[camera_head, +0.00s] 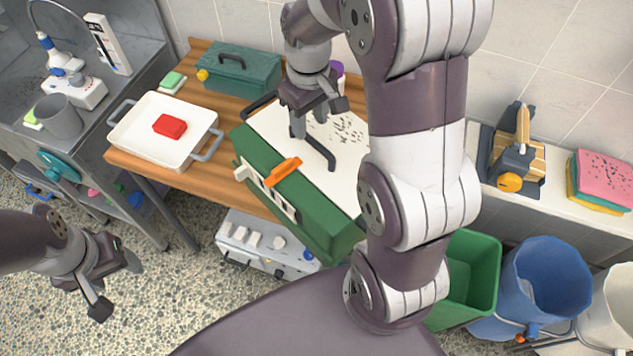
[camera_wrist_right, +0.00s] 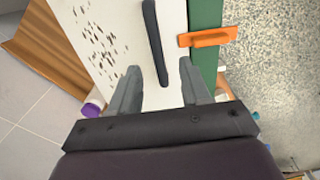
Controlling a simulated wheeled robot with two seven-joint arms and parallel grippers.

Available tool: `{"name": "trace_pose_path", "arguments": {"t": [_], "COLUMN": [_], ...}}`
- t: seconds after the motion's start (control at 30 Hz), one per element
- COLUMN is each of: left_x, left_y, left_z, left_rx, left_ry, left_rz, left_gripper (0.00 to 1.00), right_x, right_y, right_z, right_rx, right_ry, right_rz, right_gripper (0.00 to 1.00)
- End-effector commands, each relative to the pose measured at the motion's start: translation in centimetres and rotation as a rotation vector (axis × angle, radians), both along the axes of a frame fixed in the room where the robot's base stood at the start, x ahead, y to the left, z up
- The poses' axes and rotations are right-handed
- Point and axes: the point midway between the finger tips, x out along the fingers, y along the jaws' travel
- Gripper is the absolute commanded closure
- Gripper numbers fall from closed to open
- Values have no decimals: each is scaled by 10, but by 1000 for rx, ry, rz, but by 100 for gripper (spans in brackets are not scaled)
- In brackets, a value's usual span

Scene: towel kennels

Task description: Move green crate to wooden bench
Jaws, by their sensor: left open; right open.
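The green crate (camera_head: 322,226) has a white, dark-speckled top, black bar handles and an orange latch (camera_head: 283,172) on its near side. It rests on the wooden bench (camera_head: 222,168), its near side at the front edge. Part of it is hidden behind my right arm. My right gripper (camera_head: 318,115) is open above the white top. In the right wrist view its fingers (camera_wrist_right: 157,78) stand either side of the near end of a black handle (camera_wrist_right: 152,35), not closed on it. My left gripper (camera_head: 115,285) is open and empty over the floor at left.
A white tray (camera_head: 142,140) holding a red block (camera_head: 169,126) stands on the bench left of the crate. A green toolbox (camera_head: 262,75) is behind it. Green (camera_head: 478,270) and blue (camera_head: 548,290) bins stand on the floor at right. A sink counter is at left.

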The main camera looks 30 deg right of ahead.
Motion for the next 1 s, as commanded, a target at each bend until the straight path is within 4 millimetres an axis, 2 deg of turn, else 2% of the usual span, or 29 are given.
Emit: {"name": "trace_pose_path", "arguments": {"t": [0.13, 0.2, 0.3, 1.0], "left_x": [0, 0, 0, 0], "left_y": [0, 0, 0, 0], "left_z": [17, 17, 18, 16], "left_rx": [0, 0, 0, 0], "left_ry": [0, 0, 0, 1], "left_rz": [0, 0, 0, 0], "left_gripper": [36, 36, 36, 36], "right_x": [-4, -4, -3, -3], "right_y": [1, 1, 1, 1], "right_z": [-23, -37, -49, -56], "right_rx": [1, 1, 1, 0], "right_ry": [9, 8, 4, 2], "right_rz": [0, 0, 0, 0], "right_gripper": [53, 53, 53, 53]}}
